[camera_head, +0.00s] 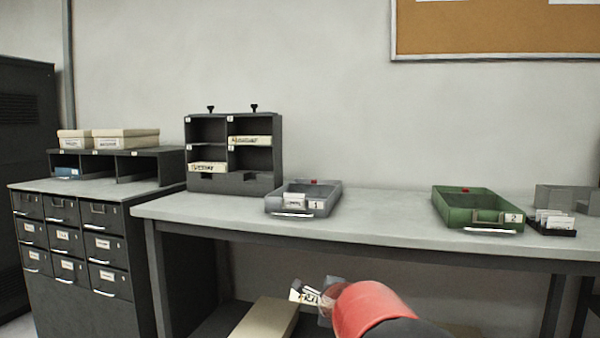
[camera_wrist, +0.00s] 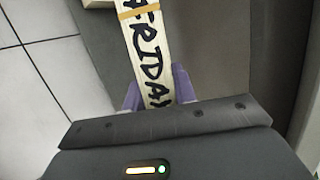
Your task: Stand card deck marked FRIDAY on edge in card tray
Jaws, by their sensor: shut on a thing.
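My gripper (camera_wrist: 158,92) is shut on the FRIDAY card deck (camera_wrist: 146,45), a pale block with black lettering and an orange band. In the head view the held deck (camera_head: 305,292) shows in front of and below the table's front edge, partly hidden by my red arm. A grey card tray marked 1 (camera_head: 328,197) stands on the table with a small white labelled block inside at its front. A green card tray marked 2 (camera_head: 445,205) stands farther right and looks empty.
A dark pigeonhole rack (camera_head: 277,160) holds decks, one reading TUESDAY (camera_head: 208,167). A small card holder (camera_head: 553,222) stands right of the green tray. The grey table (camera_head: 385,218) is clear between the trays. A tan box (camera_head: 266,320) lies below the table.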

